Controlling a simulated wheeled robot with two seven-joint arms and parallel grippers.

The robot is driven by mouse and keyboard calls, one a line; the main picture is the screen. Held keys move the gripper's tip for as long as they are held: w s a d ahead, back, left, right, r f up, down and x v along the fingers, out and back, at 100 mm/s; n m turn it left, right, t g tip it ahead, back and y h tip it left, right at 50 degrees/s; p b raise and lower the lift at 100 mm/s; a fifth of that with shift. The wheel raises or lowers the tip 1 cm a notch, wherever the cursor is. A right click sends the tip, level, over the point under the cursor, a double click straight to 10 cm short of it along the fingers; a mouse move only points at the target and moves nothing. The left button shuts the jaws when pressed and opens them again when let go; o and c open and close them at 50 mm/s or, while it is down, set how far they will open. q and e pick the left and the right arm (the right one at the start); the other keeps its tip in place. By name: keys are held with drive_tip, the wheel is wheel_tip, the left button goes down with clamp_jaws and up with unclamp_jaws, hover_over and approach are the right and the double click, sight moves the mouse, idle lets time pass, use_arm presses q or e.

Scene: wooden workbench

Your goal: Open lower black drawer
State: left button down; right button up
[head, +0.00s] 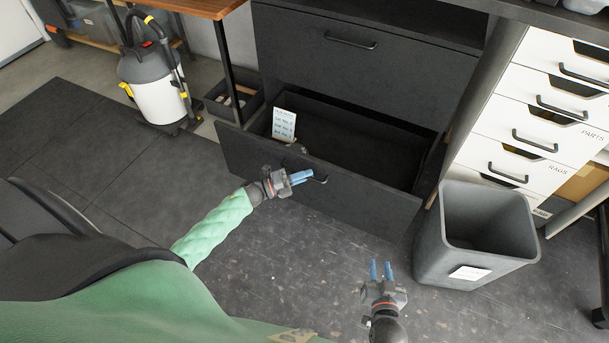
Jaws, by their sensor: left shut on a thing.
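The lower black drawer (345,193) stands pulled out of the black cabinet, and its dark interior shows. A small white card with writing (284,125) leans inside at its left end. My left gripper (305,177) is at the drawer's front, shut on the dark drawer handle (321,180), which its blue fingers partly hide. My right gripper (381,270) is over the floor in front of the drawer, its two blue fingers apart, with nothing between them. The upper black drawer (340,65) is shut.
A grey waste bin (478,270) stands on the floor to the right of the open drawer. White drawers (530,125) are behind it. A vacuum cleaner (155,85) stands at the back left. The floor in front of the drawer is clear.

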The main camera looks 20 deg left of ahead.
use_arm(q)
drive_tip(key=c, duration=1.5)
unclamp_jaws()
drive_tip(key=shift+s+a, duration=0.1)
drive_tip(key=v, duration=0.7)
drive_tip(key=shift+s+a, duration=0.25)
use_arm(e)
drive_tip(key=shift+w+r, duration=0.2)
drive_tip(key=shift+r, duration=0.15)
use_arm(q)
drive_tip(key=shift+f, duration=0.1)
